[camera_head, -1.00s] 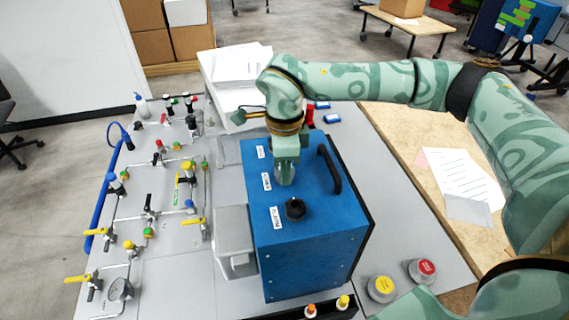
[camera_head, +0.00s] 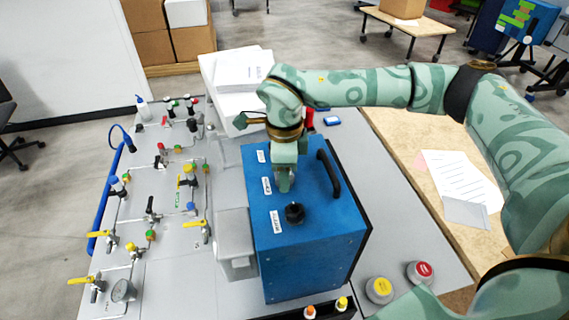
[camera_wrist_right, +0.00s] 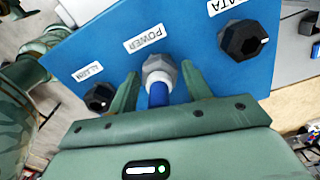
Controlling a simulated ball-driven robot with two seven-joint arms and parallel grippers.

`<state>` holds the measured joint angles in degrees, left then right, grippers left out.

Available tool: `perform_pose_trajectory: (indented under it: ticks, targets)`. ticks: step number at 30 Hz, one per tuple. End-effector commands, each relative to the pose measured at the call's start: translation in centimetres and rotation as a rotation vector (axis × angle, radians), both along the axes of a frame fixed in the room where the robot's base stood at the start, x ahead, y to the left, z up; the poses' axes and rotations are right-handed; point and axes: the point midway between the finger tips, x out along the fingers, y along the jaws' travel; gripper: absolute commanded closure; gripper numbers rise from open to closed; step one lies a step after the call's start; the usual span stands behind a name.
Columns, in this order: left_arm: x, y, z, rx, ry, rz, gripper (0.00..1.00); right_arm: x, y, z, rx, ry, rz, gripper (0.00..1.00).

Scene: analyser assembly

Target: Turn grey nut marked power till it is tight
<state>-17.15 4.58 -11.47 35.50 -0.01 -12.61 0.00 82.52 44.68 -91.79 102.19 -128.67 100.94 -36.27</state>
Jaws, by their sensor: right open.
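The grey nut (camera_wrist_right: 159,68) sits on the blue box's panel beside the POWER label (camera_wrist_right: 145,38), with a blue cable (camera_wrist_right: 158,94) coming out of it. My right gripper (camera_wrist_right: 160,78) is open, one finger on each side of the nut. A small gap shows at the left finger; contact at the right one is hard to tell. In the head view my right gripper (camera_head: 284,184) points down over the middle of the blue box (camera_head: 310,250) and hides the nut. My left gripper is out of view.
Black caps sit by the DATA label (camera_wrist_right: 249,40) and the ALARM label (camera_wrist_right: 100,97). A black handle (camera_head: 328,173) stands on the box, right of my gripper. A pipe and valve panel (camera_head: 150,215) lies left. Yellow (camera_head: 379,289) and red (camera_head: 420,271) buttons are front right.

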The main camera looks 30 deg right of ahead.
Motion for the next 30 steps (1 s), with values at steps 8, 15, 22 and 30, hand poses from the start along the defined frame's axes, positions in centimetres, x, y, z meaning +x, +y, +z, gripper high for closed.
perform_pose_trajectory:
  ticks: [8,15,22,30]
  targets:
    - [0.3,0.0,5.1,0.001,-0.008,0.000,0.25,0.0,0.0,0.9,-0.001,0.000,0.686,0.51]
    - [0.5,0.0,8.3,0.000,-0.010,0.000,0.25,0.0,0.1,0.8,-0.001,0.001,1.299,0.51]
    - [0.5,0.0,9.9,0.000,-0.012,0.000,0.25,0.0,0.1,0.4,0.002,0.000,1.734,0.51]
    - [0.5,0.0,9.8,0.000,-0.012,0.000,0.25,0.0,0.1,0.0,0.002,0.000,1.785,0.51]
